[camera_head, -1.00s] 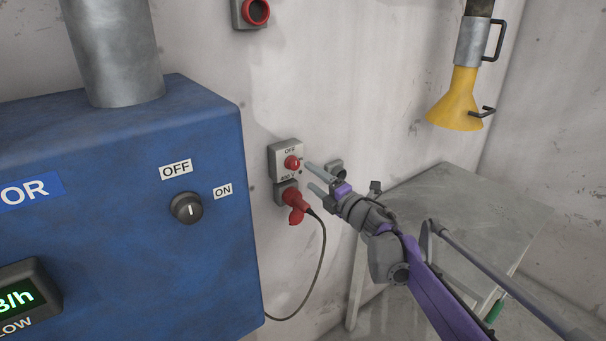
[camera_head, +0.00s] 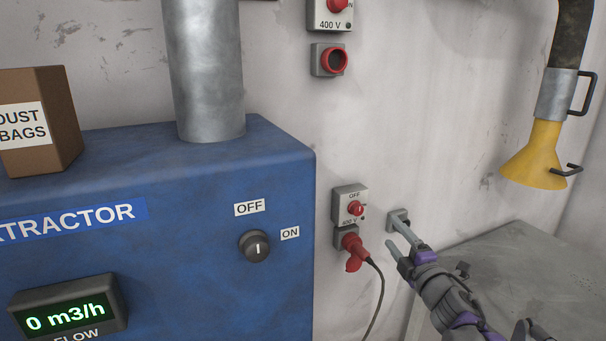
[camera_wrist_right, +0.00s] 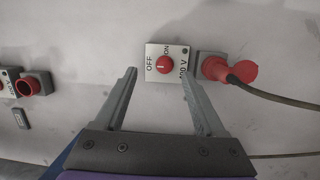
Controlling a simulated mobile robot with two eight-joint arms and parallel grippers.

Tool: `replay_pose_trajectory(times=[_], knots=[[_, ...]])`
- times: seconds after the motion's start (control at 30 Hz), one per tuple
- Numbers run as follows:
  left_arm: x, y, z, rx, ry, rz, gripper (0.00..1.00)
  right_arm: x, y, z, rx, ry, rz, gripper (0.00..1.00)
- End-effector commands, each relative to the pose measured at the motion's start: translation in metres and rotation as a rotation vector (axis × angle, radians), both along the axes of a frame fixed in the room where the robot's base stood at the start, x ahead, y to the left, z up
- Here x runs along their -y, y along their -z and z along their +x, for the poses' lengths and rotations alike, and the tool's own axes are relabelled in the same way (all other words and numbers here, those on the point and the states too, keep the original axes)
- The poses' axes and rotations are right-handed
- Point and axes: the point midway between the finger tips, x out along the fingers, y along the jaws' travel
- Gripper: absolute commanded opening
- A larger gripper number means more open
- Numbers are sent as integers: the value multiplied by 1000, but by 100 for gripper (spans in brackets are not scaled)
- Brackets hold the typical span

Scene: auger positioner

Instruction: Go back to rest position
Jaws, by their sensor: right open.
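My right gripper (camera_head: 397,240) is open and empty, its two fingers pointing at the wall beside a switch box. In the right wrist view my gripper (camera_wrist_right: 160,100) also shows open, with nothing between its fingers. The switch box (camera_head: 341,194) has a red knob (camera_head: 355,208) and an OFF label; in the right wrist view the knob (camera_wrist_right: 164,64) lies beyond the fingertips, apart from them. A red plug (camera_head: 352,246) sits in the socket below the box, with a dark cable hanging from it. My left gripper is out of view.
A blue extractor cabinet (camera_head: 200,240) with a black knob (camera_head: 255,246) and a display reading 0 m3/h (camera_head: 68,312) fills the left. A cardboard box (camera_head: 60,120) stands on it. A grey table (camera_head: 540,270) is at right, below a yellow funnel (camera_head: 535,160). A second switch box with socket (camera_head: 330,58) is higher up.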

Motion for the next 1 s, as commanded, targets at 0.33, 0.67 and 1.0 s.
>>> replay_pose_trajectory(times=[0.33, 0.67, 1.0], knots=[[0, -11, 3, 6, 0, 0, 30, 7, 117, -164, -432, 585, 862, 72], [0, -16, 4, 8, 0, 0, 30, -62, 237, -313, -921, 872, 1271, 72], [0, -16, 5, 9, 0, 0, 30, -78, 254, -341, -1021, 919, 1321, 72]])
